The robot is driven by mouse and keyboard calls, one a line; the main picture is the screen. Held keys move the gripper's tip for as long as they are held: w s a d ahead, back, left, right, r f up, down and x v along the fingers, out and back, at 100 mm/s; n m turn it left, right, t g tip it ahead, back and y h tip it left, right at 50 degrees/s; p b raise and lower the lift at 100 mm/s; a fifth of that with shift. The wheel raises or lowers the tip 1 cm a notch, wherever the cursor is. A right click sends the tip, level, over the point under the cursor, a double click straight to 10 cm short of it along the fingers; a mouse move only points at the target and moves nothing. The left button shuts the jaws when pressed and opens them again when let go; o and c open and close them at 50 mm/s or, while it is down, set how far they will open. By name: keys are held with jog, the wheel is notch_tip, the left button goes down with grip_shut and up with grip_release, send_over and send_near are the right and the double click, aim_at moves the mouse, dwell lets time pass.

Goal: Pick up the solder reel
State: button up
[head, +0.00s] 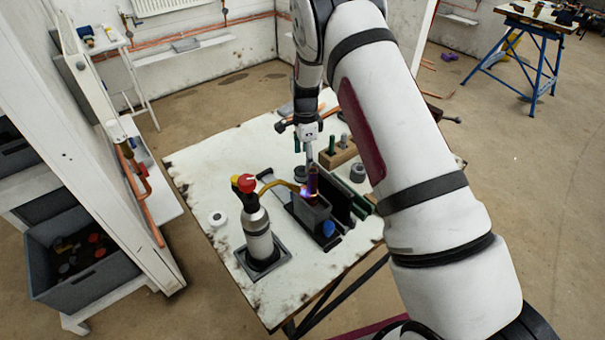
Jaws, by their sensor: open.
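A small grey round piece (357,173), which looks like the solder reel, stands on the worn white bench top (205,165), right of the wooden block. It is partly close against my arm in the picture. A white roll with a dark centre (217,219) lies at the bench's left side; I cannot rule out that it is the reel. My gripper (308,150) is above the bench's middle, left of the grey piece and apart from it. It looks open and empty, and its fingertips are small and hard to make out.
A gas torch with a red knob (258,225) stands at the front left, its bent tube reaching a glowing flame by a dark holder (311,215). A wooden block (338,156) holds upright tools. The bench's back left is clear.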

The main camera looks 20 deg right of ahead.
aim_at(302, 170)
jog(key=shift+a+f+p, duration=0.25)
jog(key=shift+f+p, duration=0.1)
jog(key=shift+f, duration=1.3)
jog(key=shift+a+f+p, duration=0.2)
jog(key=shift+f+p, duration=0.15)
jog(key=shift+f, duration=1.25)
jog(key=c, duration=1.5)
